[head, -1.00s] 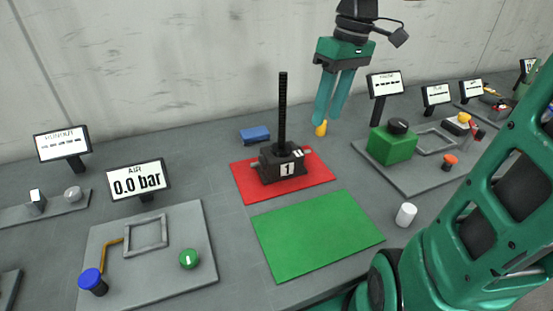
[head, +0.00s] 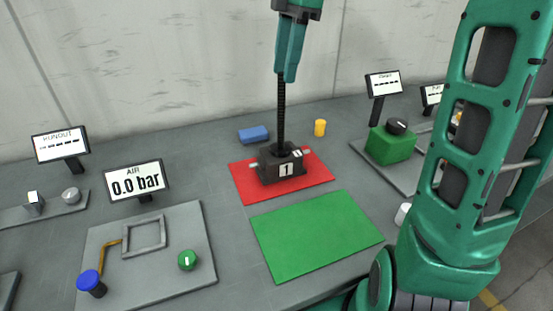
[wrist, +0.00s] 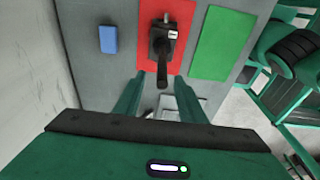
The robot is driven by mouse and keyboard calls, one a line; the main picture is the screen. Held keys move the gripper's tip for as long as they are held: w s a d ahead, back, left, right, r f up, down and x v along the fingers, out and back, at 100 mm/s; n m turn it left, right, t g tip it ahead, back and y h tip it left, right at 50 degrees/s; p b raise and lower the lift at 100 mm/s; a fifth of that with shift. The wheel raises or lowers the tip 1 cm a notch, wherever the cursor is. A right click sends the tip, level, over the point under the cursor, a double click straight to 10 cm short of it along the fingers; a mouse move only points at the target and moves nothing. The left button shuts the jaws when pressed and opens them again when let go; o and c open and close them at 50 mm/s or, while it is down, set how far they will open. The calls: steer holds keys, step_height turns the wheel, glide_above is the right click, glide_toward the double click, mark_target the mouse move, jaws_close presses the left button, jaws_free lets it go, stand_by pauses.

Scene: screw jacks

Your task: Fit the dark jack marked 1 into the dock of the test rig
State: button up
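The dark jack marked 1 (head: 283,167) stands upright on the red mat (head: 245,187), its tall black threaded spindle (head: 281,115) pointing up. My gripper (head: 286,80) is above it, fingers down, at the spindle's top. In the wrist view my gripper (wrist: 160,80) has its two fingers apart, with the spindle showing between them and the jack body (wrist: 164,42) beyond. I cannot tell how deep the spindle sits between the fingers. A raised square frame (head: 145,218) lies on the plate below the AIR display, which reads 0.0 bar; no label marks it as the dock.
The green mat (head: 315,235) in front is empty. A blue block (head: 253,134) and a yellow cylinder (head: 320,128) stand behind the red mat. A green block (head: 388,145) is at right.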

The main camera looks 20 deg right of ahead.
mark_target(281, 102)
step_height(281, 102, down, 9)
steer(key=a, duration=0.1)
steer(key=shift+s, duration=0.15)
jaws_close()
stand_by(0.8)
stand_by(1.1)
